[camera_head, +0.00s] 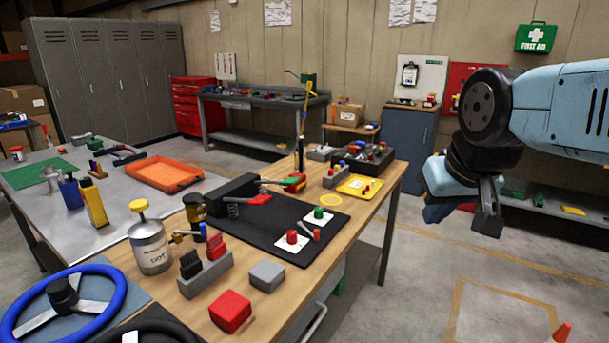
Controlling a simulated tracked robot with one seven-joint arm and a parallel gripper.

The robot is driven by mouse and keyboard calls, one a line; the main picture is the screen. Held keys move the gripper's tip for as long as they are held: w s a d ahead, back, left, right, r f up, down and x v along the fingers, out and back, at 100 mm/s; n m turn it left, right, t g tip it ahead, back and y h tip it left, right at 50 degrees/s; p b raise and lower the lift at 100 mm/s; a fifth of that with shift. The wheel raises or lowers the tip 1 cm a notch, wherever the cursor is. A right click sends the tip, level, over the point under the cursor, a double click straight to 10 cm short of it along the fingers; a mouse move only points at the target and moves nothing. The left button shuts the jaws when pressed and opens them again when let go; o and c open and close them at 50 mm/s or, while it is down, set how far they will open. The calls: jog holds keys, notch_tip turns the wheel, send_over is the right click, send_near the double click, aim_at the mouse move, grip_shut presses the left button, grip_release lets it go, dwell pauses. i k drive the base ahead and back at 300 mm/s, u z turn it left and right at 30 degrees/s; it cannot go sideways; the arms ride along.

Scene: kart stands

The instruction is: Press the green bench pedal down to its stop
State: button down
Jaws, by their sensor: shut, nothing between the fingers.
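The green pedal (295,181) sits at the end of a short lever on a black pedal box, above the far part of a black mat (262,238) on the wooden bench. It looks raised off the mat. A red pedal (260,199) is on the same box, nearer and lower. My gripper (447,206) is shut and empty, at the right over the floor beyond the bench's right edge. It is well apart from the green pedal.
A green button (319,212) and a red button (292,237) stand on white cards near the pedals. A red block (230,311) and grey block (267,275) are nearer.

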aim_at(291, 180)
jog(key=u, duration=0.15)
jog(key=i, duration=0.9)
jog(key=z, duration=0.05)
